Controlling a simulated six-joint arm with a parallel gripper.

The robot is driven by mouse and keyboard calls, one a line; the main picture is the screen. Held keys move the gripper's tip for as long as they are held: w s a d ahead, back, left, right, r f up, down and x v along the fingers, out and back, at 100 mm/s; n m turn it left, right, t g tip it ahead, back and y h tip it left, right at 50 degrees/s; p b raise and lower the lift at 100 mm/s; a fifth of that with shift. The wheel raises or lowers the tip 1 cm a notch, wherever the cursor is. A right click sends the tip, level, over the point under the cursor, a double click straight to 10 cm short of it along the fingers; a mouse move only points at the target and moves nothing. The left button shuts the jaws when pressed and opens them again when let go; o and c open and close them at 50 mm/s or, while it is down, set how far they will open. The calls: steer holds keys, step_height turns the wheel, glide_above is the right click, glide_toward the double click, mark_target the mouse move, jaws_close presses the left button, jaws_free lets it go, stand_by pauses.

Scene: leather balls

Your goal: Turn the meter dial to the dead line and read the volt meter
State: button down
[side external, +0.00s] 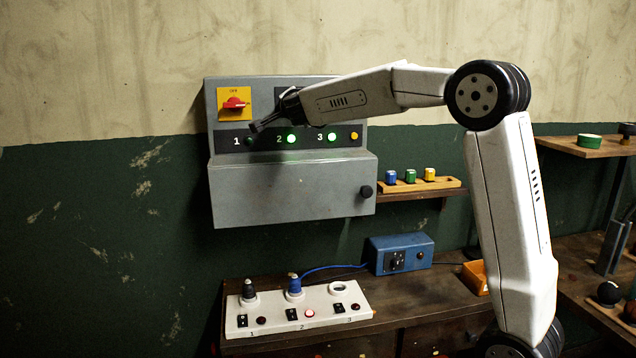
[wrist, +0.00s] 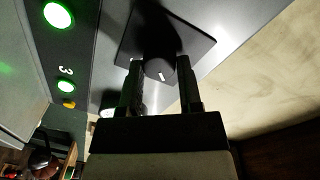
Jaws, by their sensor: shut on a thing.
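The meter dial (wrist: 158,72) is a black round knob with a short white mark, on a dark square plate (wrist: 192,42) on the grey panel. In the wrist view my gripper (wrist: 161,64) has one finger on each side of the knob and is shut on it. The white mark faces the camera between the fingers. In the side view my gripper (side external: 268,122) reaches the panel's upper middle, and my arm hides the knob and most of its plate. I cannot make out a dead line or a volt meter face in either view.
The wall box (side external: 290,190) carries a red switch (side external: 236,103) on yellow, lit green lamps 2 (side external: 291,139) and 3 (side external: 332,138), and a yellow lamp (side external: 354,136). Below are a white socket board (side external: 345,311), a blue box (side external: 405,243) and a small shelf (side external: 395,187).

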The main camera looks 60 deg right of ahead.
stand_by(0.4)
steer(key=shift+c, duration=1.4)
jaws_free()
steer(key=v, duration=0.7)
steer(key=shift+s+a, duration=0.3)
steer(key=s+a+f+n+y, duration=0.1)
steer(key=a+f+n+y, duration=0.5)
steer(key=f, duration=0.4)
steer(key=a+f+n+y, duration=0.5)
steer(key=a+f+n, duration=0.25)
steer(key=f, duration=0.25)
steer(key=s+a+f+n+g+y, duration=0.1)
steer(key=s+a+f+n+g, duration=0.1)
steer(key=s+f, duration=0.7)
steer(key=s+a+f+n+g+y, duration=0.1)
steer(key=s+a+f+n+g, duration=0.2)
steer(key=s, duration=0.7)
step_height(320, 180, down, 6)
steer(key=n+g, duration=0.2)
steer(key=g, duration=0.2)
steer(key=shift+s+a, duration=0.25)
steer(key=shift+s, duration=0.05)
